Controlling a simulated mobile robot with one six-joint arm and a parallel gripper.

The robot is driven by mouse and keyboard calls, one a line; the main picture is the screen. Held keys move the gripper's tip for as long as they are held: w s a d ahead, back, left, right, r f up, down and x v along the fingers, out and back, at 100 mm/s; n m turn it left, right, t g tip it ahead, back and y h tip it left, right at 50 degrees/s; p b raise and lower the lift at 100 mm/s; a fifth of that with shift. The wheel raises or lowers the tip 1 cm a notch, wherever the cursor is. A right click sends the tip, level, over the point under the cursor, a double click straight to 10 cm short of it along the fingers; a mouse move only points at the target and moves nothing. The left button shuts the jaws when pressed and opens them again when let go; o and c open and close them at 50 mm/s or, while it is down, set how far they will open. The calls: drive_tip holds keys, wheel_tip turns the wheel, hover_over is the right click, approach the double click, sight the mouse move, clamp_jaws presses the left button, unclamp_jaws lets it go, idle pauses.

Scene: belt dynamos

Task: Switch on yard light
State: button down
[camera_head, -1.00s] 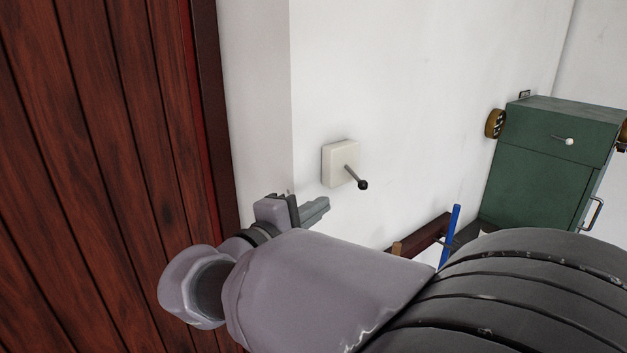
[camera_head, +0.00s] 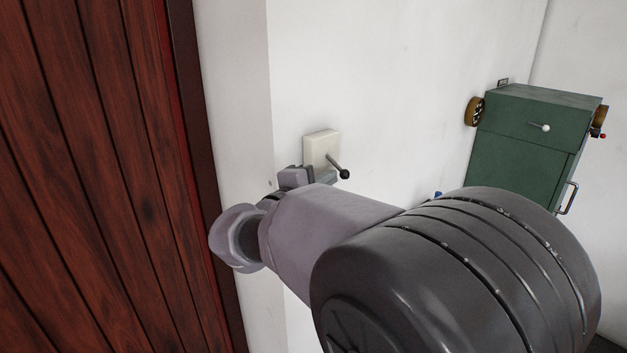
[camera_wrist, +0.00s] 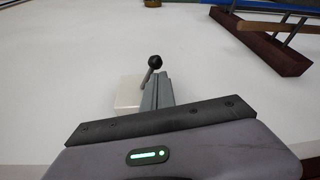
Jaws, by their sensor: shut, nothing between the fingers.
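A cream switch box (camera_head: 320,150) is fixed to the white wall, with a dark lever ending in a black ball knob (camera_head: 343,173) sticking out and down to the right. In the wrist view the box (camera_wrist: 129,92) and the knob (camera_wrist: 155,61) lie just beyond my fingers. My gripper (camera_wrist: 158,90) is shut and empty, its fingertips close by the lever's shaft; I cannot tell whether they touch. In the head view my gripper (camera_head: 322,178) is just below the box, partly hidden behind my own arm.
A wooden plank door (camera_head: 90,180) with a dark frame fills the left side. A green cabinet (camera_head: 525,145) with handles stands at the right wall. The wall around the box is bare.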

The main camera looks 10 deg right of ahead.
drive_tip(key=shift+s+r+n+g+p, duration=0.2)
drive_tip(key=shift+r+n+g+p, duration=0.3)
drive_tip(key=shift+p, duration=0.55)
drive_tip(key=n+p, duration=0.2)
drive_tip(key=p, duration=0.1)
drive_tip(key=r+n+g+p, duration=0.1)
drive_tip(key=n+p, duration=0.1)
drive_tip(key=p, duration=0.2)
drive_tip(key=r+n+g+p, duration=0.1)
drive_tip(key=n+p, duration=0.1)
drive_tip(key=p, duration=0.2)
drive_tip(key=shift+s+d+r, duration=0.2)
drive_tip(key=shift+r, duration=0.05)
